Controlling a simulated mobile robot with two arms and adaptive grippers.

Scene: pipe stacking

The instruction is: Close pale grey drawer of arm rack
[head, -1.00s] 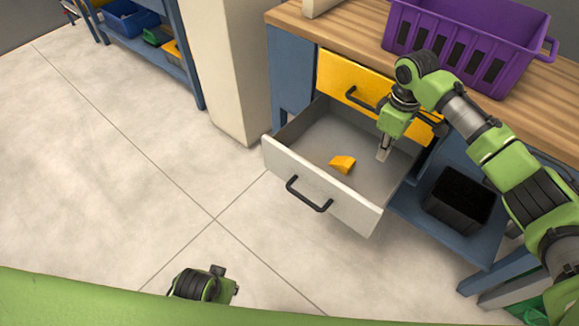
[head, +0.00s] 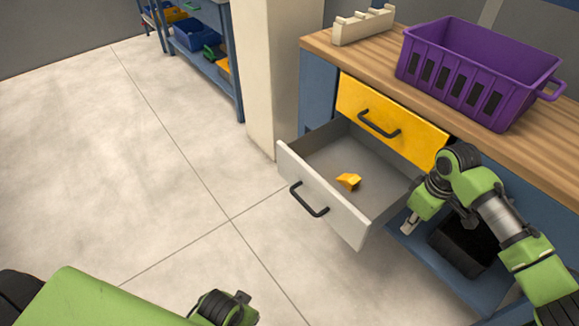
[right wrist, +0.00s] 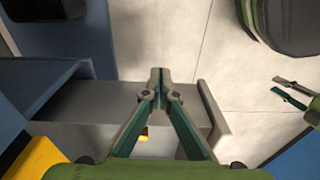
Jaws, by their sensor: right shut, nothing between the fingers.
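The pale grey drawer (head: 324,198) is pulled out of the workbench below a shut yellow drawer (head: 392,120). It has a dark bar handle (head: 309,199), and a small yellow piece (head: 348,181) lies inside. My right gripper (head: 406,229) is shut and empty, beside the drawer's right side near its front panel. In the right wrist view its fingertips (right wrist: 158,73) meet, with the drawer front (right wrist: 214,112) to their right and the yellow piece partly hidden. My left gripper (right wrist: 280,88) shows at the right edge of that view, its fingers apart.
A purple crate (head: 480,75) and a pale notched block (head: 362,26) stand on the wooden worktop (head: 410,85). A black bin (head: 462,250) sits on the lower blue shelf. A beige pillar (head: 268,80) stands left of the bench. The floor before the drawer is clear.

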